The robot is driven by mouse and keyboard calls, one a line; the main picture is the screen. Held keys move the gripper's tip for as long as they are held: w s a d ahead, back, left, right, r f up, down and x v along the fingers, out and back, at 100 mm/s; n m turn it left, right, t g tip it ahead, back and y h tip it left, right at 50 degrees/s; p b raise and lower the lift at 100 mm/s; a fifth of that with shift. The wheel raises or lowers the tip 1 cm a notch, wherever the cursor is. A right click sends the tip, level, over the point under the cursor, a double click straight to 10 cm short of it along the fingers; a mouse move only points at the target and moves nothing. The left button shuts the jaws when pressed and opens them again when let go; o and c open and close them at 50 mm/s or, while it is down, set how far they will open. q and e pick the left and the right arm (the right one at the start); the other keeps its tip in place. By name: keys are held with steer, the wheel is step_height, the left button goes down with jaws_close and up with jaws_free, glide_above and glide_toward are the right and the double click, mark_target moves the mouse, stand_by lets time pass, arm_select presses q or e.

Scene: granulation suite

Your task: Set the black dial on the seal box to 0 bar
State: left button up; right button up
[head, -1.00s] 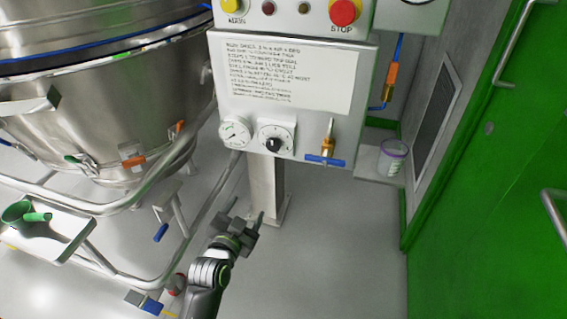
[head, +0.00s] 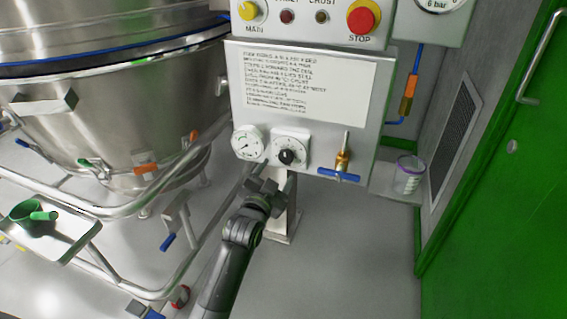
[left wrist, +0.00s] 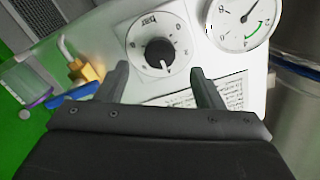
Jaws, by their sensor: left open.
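The seal box (head: 240,110) is a pale panel with a printed label. Its black dial (head: 287,157) sits on a round white scale at the lower middle. The dial also shows in the left wrist view (left wrist: 158,51), where the picture is turned. Its white pointer mark is toward the lower edge there; the scale figures are too small to read surely. My left gripper (head: 272,183) is just below the dial in the head view. In the left wrist view its open, empty fingers (left wrist: 160,74) point toward the dial, apart from it. My right gripper is out of view.
A pressure gauge (head: 248,143) is left of the dial; a brass valve with a blue handle (head: 340,175) is right. A shelf holds a clear cup (head: 408,175). The steel vessel (head: 110,110) and its rails crowd the left. Floor (head: 340,260) is clear at lower right.

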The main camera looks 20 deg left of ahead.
mark_target(284, 159)
arm_select(q)
steer(key=w, duration=0.4)
steer(key=shift+w+d+f+b, duration=0.1)
steer(key=shift+w+b, duration=0.15)
steer(key=shift+b, duration=0.15)
steer(key=shift+w, duration=0.85)
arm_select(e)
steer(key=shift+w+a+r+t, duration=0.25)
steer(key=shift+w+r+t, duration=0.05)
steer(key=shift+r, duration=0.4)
arm_select(q)
steer(key=shift+c, duration=0.7)
steer(key=c, duration=0.8)
